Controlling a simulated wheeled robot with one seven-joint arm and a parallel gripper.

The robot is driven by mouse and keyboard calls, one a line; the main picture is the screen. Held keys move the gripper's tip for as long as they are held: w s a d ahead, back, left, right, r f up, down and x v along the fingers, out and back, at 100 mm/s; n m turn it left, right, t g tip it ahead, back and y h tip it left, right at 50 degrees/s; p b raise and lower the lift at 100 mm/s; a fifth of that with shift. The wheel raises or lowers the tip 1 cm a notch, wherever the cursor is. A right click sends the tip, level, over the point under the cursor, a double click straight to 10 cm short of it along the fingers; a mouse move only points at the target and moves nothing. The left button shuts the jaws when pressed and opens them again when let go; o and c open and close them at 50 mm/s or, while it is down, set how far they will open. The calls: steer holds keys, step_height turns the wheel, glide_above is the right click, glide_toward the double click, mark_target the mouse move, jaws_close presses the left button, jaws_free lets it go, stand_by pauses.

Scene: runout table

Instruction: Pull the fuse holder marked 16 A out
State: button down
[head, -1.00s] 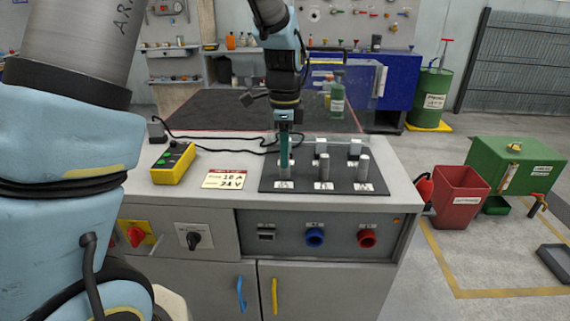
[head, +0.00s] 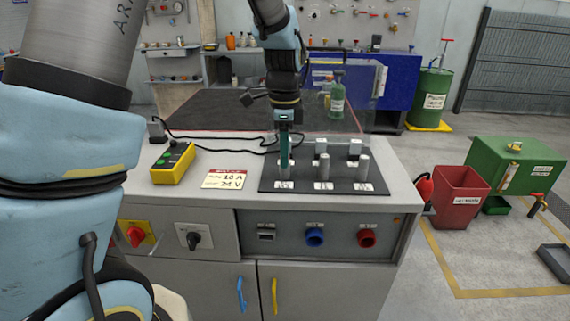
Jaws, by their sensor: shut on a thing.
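A dark fuse panel (head: 343,187) lies on top of the grey cabinet. Three pale cylindrical fuse holders stand upright on it in a row: the left one (head: 285,171), the middle one (head: 323,167) and the right one (head: 362,168). Each has a small white label in front, too small to read, so I cannot tell which is marked 16 A. My gripper (head: 285,160) points down and is shut on the left fuse holder, hiding its upper part. That holder's lower part still stands at the panel.
A card (head: 223,179) with ratings and a yellow control box (head: 173,164) lie left of the panel, with a black cable behind. Grey blocks (head: 354,147) stand behind the holders. The cabinet front carries switches and coloured sockets (head: 315,238). Space above the panel's right side is clear.

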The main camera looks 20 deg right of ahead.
steer(key=shift+r, duration=0.1)
steer(key=shift+r+p, duration=2.4)
steer(key=shift+r, duration=0.5)
